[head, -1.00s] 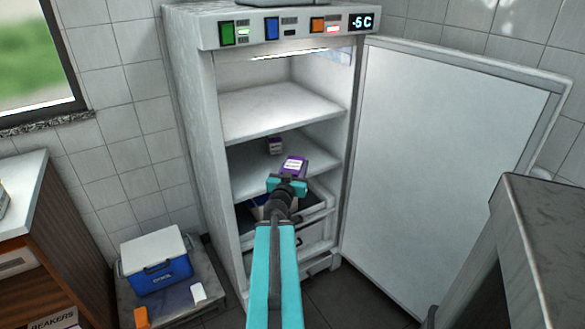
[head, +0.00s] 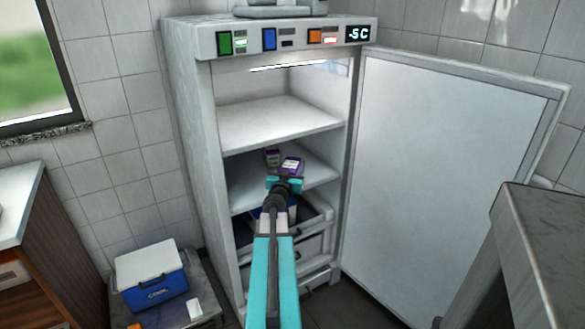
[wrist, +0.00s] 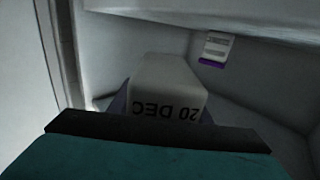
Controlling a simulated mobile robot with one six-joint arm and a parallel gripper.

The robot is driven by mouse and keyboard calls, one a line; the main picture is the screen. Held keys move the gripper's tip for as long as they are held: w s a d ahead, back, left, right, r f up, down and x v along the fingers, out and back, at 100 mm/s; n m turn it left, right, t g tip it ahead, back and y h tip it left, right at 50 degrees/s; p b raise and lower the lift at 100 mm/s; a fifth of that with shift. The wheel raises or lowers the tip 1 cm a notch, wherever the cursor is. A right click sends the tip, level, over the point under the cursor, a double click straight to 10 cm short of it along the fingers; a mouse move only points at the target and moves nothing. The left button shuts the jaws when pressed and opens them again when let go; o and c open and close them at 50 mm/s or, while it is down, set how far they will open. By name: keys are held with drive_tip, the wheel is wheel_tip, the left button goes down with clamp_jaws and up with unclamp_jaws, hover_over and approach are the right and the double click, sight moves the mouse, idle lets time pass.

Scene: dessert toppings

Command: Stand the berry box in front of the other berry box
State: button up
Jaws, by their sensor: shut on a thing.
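My gripper (head: 285,182) is shut on a purple berry box (head: 291,166) with a white label. It holds the box inside the open freezer, over the middle shelf (head: 243,190). In the wrist view this box (wrist: 168,82) fills the middle, with "20 DEC" printed on its near face. Whether the held box touches the shelf I cannot tell.
The freezer's upper shelf (head: 275,122) is empty, just above the boxes. The freezer door (head: 445,190) stands open on the right. Drawers sit below the shelf. A blue and white cooler (head: 152,277) stands at the lower left, and a counter (head: 550,230) at the right.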

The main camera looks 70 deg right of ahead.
drive_tip(key=shift+w+d+f+b, duration=0.1)
drive_tip(key=shift+w+d, duration=0.3)
drive_tip(key=shift+d, duration=0.55)
drive_tip(key=shift+w+d+f+b, duration=0.15)
drive_tip(key=shift+w+d, duration=0.3)
drive_tip(key=shift+d, duration=0.45)
drive_tip(key=shift+w+d+f+b, duration=0.1)
drive_tip(key=shift+w+d, duration=0.3)
drive_tip(key=shift+d, duration=0.55)
drive_tip(key=shift+d, duration=0.1)
drive_tip(key=shift+w+d, duration=0.15)
drive_tip(key=shift+d, duration=0.05)
drive_tip(key=shift+d+f+b, duration=0.15)
drive_tip(key=shift+f+b, duration=0.9)
drive_tip(key=shift+f, duration=0.7)
drive_tip(key=shift+f, duration=0.1)
drive_tip(key=o, duration=1.3)
drive_tip(key=shift+s+a+p, duration=0.25)
drive_tip(key=shift+s+a, duration=0.05)
drive_tip(key=shift+a, duration=1.7)
drive_tip(key=shift+s+a+p, duration=0.25)
drive_tip(key=shift+a, duration=1.8)
drive_tip(key=shift+s+a+p, duration=0.25)
drive_tip(key=shift+s+a, duration=0.05)
drive_tip(key=shift+a, duration=1.7)
